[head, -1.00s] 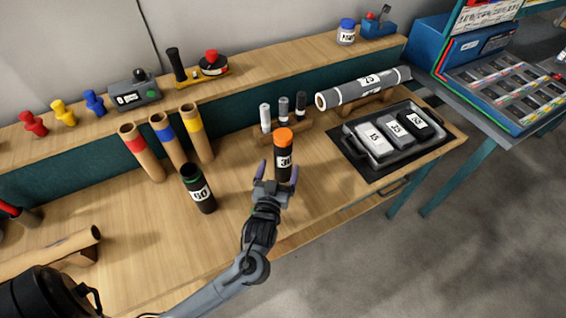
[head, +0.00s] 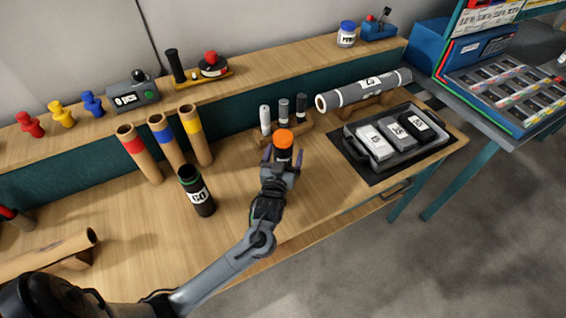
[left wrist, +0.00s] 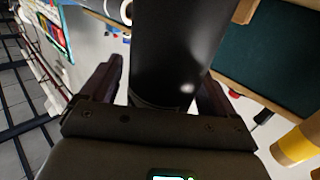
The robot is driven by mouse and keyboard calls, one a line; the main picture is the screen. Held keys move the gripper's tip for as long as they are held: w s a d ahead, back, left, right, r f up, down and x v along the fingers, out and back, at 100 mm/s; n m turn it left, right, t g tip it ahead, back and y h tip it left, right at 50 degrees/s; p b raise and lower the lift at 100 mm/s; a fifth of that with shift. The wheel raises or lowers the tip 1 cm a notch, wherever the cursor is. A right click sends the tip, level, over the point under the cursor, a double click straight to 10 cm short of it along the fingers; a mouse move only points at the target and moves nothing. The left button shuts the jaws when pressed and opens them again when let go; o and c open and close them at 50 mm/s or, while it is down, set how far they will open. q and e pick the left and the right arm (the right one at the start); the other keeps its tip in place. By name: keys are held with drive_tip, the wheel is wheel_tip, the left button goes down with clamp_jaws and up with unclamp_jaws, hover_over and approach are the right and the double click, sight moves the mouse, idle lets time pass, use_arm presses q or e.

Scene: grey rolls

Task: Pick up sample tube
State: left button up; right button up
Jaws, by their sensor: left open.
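The black sample tube with an orange cap (head: 284,138) stands upright on the wooden bench in the head view. My left gripper (head: 282,162) is at the tube, its fingers on either side of it and hiding its lower part. In the left wrist view the dark tube body (left wrist: 178,45) fills the space between the two fingers of my left gripper (left wrist: 160,85). The fingers are open, and a gap shows beside the left finger. My right gripper is not in view.
A black tube labelled 60 (head: 196,190) stands to the left. A rack with small cylinders (head: 284,130) is just behind the gripper. Three cardboard tubes (head: 168,145) stand at the back left.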

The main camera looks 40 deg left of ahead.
use_arm(q)
drive_tip(key=shift+c, duration=0.5)
drive_tip(key=c, duration=1)
drive_tip(key=shift+r, duration=0.1)
